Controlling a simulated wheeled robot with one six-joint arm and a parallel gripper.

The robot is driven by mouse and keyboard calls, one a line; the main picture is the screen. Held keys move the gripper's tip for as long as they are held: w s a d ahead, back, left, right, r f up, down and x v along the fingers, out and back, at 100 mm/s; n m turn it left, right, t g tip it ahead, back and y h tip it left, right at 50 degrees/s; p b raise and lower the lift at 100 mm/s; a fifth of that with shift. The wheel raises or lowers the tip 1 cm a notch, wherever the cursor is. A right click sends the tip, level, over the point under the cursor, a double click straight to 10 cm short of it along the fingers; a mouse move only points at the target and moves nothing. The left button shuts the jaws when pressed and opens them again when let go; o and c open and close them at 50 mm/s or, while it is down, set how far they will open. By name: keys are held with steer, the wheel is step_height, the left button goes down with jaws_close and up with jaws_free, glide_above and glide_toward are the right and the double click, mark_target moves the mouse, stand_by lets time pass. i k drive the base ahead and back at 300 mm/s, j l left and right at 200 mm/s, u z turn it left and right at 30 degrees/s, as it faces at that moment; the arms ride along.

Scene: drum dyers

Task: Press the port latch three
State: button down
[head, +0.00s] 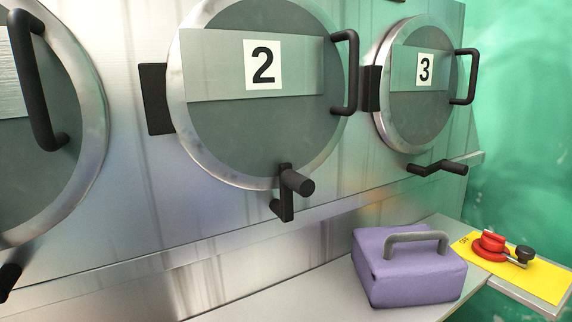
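Port three (420,112) is a round grey door with a metal rim and a "3" label, at the upper right of the head view. Its black latch (437,168) sits just below the rim, with its lever lying roughly level and its grip end to the right. A black door handle (469,76) is on the right side of port three, and a black hinge block is on its left. The door looks closed. My gripper is not in the picture, so its state and its distance from the latch do not show.
Port two (255,128) is in the middle, its latch (287,191) hanging downward. Another port (62,130) is cut off at left. A purple block with a grey handle (408,266) stands on the ledge below. A red switch (489,246) sits on a yellow plate (530,279) at right.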

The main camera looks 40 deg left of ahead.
mark_target(444, 164)
steer(key=i+l+u, duration=0.1)
steer(key=l, duration=0.2)
steer(key=i+l+u, duration=0.1)
steer(key=i+l, duration=0.15)
steer(key=i+l+u, duration=0.1)
steer(key=l, duration=0.25)
steer(key=i+l+u, duration=0.1)
steer(key=l, duration=0.2)
steer(key=u, duration=1.4)
steer(key=l+u, duration=0.45)
steer(key=l, duration=2.05)
steer(key=k+j, duration=0.1)
steer(key=j, duration=0.2)
steer(key=k+j, duration=0.15)
steer(key=j, duration=0.2)
